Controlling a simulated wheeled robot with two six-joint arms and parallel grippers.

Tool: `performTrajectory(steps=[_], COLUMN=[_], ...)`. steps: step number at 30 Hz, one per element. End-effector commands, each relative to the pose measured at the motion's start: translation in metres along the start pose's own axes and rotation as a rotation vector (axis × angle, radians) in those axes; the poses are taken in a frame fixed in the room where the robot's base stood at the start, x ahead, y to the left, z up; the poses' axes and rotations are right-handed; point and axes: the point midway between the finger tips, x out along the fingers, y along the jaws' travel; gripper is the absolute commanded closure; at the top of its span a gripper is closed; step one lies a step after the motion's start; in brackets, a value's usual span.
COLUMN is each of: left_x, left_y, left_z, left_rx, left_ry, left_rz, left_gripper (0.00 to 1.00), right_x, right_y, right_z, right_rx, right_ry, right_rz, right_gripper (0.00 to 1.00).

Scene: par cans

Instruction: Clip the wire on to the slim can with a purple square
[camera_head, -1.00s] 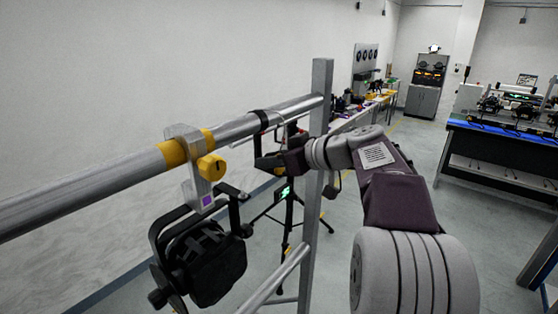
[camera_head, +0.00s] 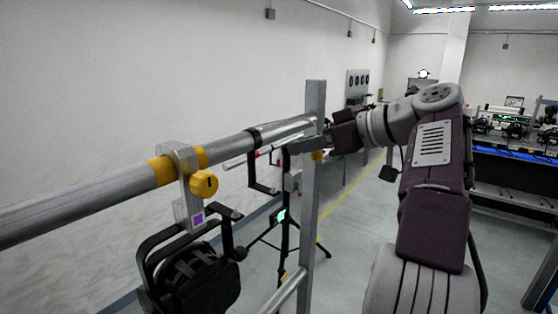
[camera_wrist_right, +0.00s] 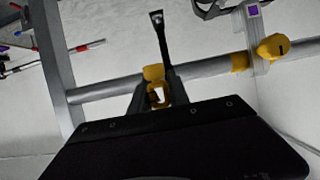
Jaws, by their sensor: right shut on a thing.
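The can with the purple square (camera_head: 198,218) on its clamp has a black body (camera_head: 190,282) and hangs from a horizontal metal pipe. The clamp's yellow knob (camera_head: 204,184) is on the side. In the wrist view the purple square (camera_wrist_right: 253,11) is at the upper right. My right gripper (camera_head: 296,147) is beside the upright post, to the right of the can and apart from it. It is shut on a small yellow piece (camera_wrist_right: 157,94). I cannot tell whether this is part of the wire. A black strip (camera_wrist_right: 160,38) extends beyond the fingers. My left gripper is not in view.
The grey post (camera_head: 314,190) stands close to my right gripper, with the pipe (camera_head: 80,192) running left from it. A black band (camera_head: 255,138) is on the pipe. A tripod stands behind the post. A bench (camera_head: 515,158) is at the far right.

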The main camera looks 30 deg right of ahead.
Motion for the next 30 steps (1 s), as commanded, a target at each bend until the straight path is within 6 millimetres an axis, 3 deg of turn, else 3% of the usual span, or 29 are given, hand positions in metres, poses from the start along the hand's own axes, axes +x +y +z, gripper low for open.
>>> performTrajectory(steps=[3, 7, 30], left_x=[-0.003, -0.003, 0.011], left_y=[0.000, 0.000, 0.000], left_z=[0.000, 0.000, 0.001], left_rx=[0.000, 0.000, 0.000], left_ry=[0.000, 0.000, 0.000], left_rz=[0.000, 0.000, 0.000], left_gripper=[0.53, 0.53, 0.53], right_x=[-0.016, -0.022, -0.016], right_y=[0.003, 0.003, 0.003], right_z=[-0.004, -0.004, 0.009], right_rx=[0.002, 0.000, 0.000], right_ry=[0.002, 0.001, 0.001], right_rz=[0.001, -0.001, -0.002], right_gripper=[1.00, 1.00, 1.00])
